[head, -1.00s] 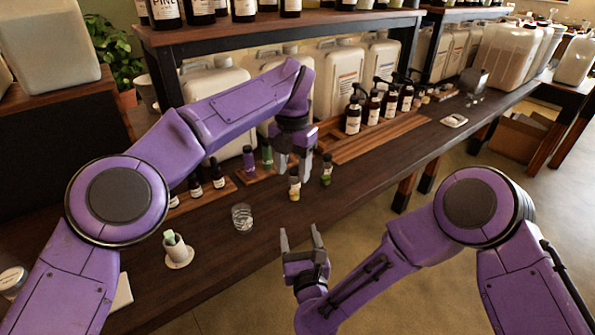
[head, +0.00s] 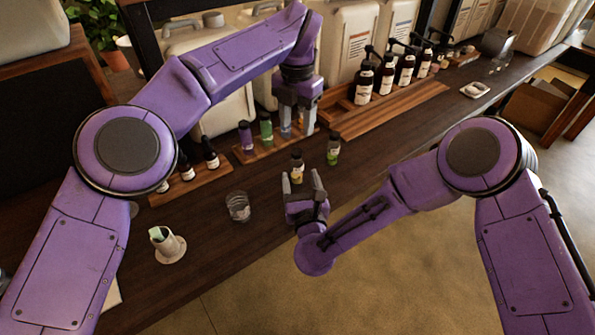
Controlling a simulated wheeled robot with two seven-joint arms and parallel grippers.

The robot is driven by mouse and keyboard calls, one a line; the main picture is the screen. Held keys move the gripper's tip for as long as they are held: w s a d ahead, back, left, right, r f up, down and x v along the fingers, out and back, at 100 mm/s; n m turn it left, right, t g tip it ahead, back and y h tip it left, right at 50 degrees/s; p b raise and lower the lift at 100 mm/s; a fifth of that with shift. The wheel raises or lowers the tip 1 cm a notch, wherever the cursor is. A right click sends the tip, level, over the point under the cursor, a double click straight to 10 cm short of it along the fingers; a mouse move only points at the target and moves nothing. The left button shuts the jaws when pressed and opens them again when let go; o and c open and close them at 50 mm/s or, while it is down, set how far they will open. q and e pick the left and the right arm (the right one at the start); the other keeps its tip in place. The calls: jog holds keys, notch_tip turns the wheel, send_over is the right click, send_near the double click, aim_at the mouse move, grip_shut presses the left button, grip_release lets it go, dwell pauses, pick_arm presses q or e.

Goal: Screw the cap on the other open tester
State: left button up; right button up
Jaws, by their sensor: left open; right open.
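A small tester with a yellow label (head: 297,171) stands upright on the dark counter; its top looks dark, and I cannot tell whether it is capped. A green tester (head: 333,152) with a dark top stands to its right. My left gripper (head: 297,133) is open and points down, just behind and above the yellow tester, near the wooden rack. My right gripper (head: 301,180) is open, its fingers pointing at the yellow tester from the near side, not clearly around it. No loose cap is distinguishable.
A wooden rack (head: 250,156) holds purple (head: 246,137) and green (head: 265,128) vials behind. A clear glass (head: 238,206) and a white holder (head: 168,246) stand to the left. Pump bottles (head: 387,76) stand at the back right. The counter's front edge is close.

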aim_at(298, 169)
jog(key=w, duration=0.4)
jog(key=w+a, duration=0.1)
jog(key=w, duration=0.2)
jog(key=shift+w+a+f, duration=0.15)
jog(key=shift+w, duration=0.35)
jog(key=shift+s, duration=0.1)
jog(key=shift+c, duration=1.2)
grip_shut()
